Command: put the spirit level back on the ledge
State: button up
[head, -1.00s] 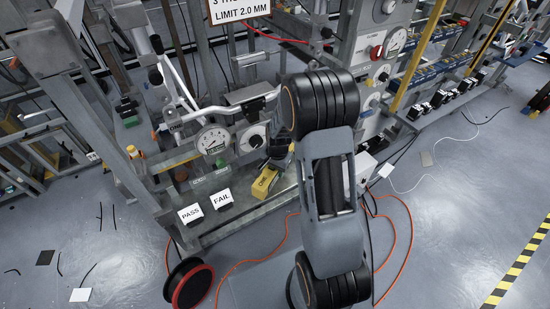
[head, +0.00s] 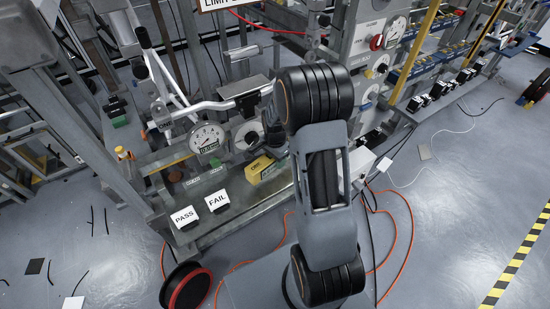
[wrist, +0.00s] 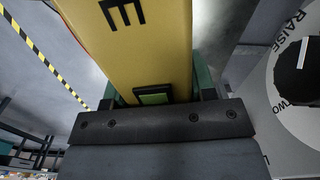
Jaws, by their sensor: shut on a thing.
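The yellow spirit level (head: 262,168), with black lettering, shows just left of my arm in the head view, over the steel ledge (head: 238,207). In the wrist view the level (wrist: 145,50) fills the top middle, with a small green window near its lower end. My gripper (wrist: 155,92) is shut on it, with a green-sided finger at each side. In the head view my gripper is mostly hidden behind my arm. I cannot tell whether the level touches the ledge.
PASS (head: 184,216) and FAIL (head: 217,200) cards stand at the ledge's left front. A dial gauge (head: 207,138) and a metal lever (head: 225,103) are close behind. A red-rimmed reel (head: 188,289) and orange cable (head: 400,245) lie on the floor.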

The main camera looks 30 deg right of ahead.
aim_at(275, 177)
jog(key=shift+f+b, duration=2.55)
jog(key=shift+f, duration=1.1)
jog(key=shift+f+b, duration=0.45)
jog(key=shift+f, duration=0.2)
jog(key=o, duration=1.2)
jog(key=shift+r, duration=0.1)
notch_tip(275, 177, up, 14)
jog(key=shift+f+p, duration=0.15)
jog(key=shift+p, duration=1.05)
